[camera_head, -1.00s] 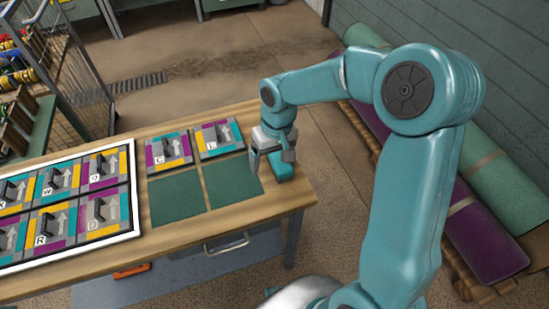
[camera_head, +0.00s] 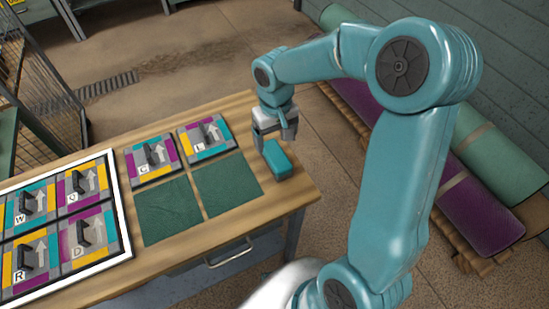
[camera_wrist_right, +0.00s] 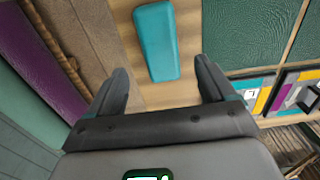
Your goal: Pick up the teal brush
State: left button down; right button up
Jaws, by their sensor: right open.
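The teal brush (camera_head: 279,160) lies on the wooden table near its right edge, beside the green squares. My right gripper (camera_head: 275,135) is above the table, just behind the brush in the head view, with its jaws open and empty. In the right wrist view the brush (camera_wrist_right: 157,42) lies beyond the two spread fingertips (camera_wrist_right: 160,82), roughly centred between them and apart from them. My left gripper is not in view.
Tiles C (camera_head: 152,160) and L (camera_head: 207,138) sit behind two dark green squares (camera_head: 227,184) left of the brush. A white-framed tray (camera_head: 124,222) holds several lettered tiles. Rolled rugs (camera_head: 478,213) lie on the floor to the right.

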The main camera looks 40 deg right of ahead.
aim_at(274, 151)
jog(key=shift+a+f, duration=0.1)
jog(key=shift+f, duration=0.7)
jog(key=f, duration=0.5)
jog(key=shift+w+f, duration=0.2)
jog(key=c, duration=1.1)
